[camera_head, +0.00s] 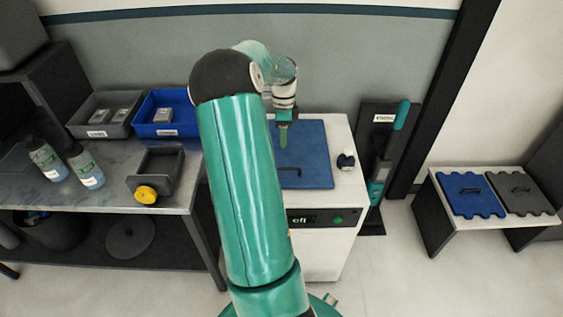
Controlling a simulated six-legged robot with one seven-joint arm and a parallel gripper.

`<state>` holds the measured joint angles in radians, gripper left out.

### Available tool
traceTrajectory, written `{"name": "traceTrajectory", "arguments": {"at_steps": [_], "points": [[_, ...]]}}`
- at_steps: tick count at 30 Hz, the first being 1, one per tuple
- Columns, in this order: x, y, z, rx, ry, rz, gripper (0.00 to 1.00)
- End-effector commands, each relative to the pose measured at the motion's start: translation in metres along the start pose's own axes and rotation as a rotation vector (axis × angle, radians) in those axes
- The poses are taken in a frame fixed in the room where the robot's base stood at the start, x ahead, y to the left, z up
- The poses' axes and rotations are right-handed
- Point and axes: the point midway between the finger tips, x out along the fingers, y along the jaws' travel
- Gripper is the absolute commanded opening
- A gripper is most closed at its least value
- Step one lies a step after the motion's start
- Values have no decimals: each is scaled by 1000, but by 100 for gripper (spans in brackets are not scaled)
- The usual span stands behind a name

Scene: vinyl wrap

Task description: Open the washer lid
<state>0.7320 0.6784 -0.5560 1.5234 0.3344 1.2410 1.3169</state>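The washer (342,220) is a white cabinet with a dark display and a green button on its front. Its blue lid (312,150) lies flat and closed on top. A dark handle (291,171) shows near the lid's front edge, partly hidden by my arm. My gripper (283,140) points down over the lid, behind the handle in the picture. It is small and seen edge-on, so I cannot tell whether its fingers are open or shut, or whether it touches the lid.
A metal bench (110,205) at left bears two bottles, a blue bin (166,118), a grey bin (100,122) and a dark box with a yellow knob. A small dark-and-white item (346,161) sits right of the lid. A low table (470,220) with blue and grey panels stands at right.

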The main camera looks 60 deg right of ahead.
Motion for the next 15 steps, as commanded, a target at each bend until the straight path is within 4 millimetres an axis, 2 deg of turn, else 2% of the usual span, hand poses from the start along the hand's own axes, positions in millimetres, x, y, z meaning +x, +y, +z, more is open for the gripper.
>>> {"name": "traceTrajectory", "arguments": {"at_steps": [1, 9, 15], "points": [[12, 1, 0, 0, 0, 5, 33], [65, 1, 2, -3, 0, 4, 33], [94, 1, 3, -7, 1, 3, 33]]}}
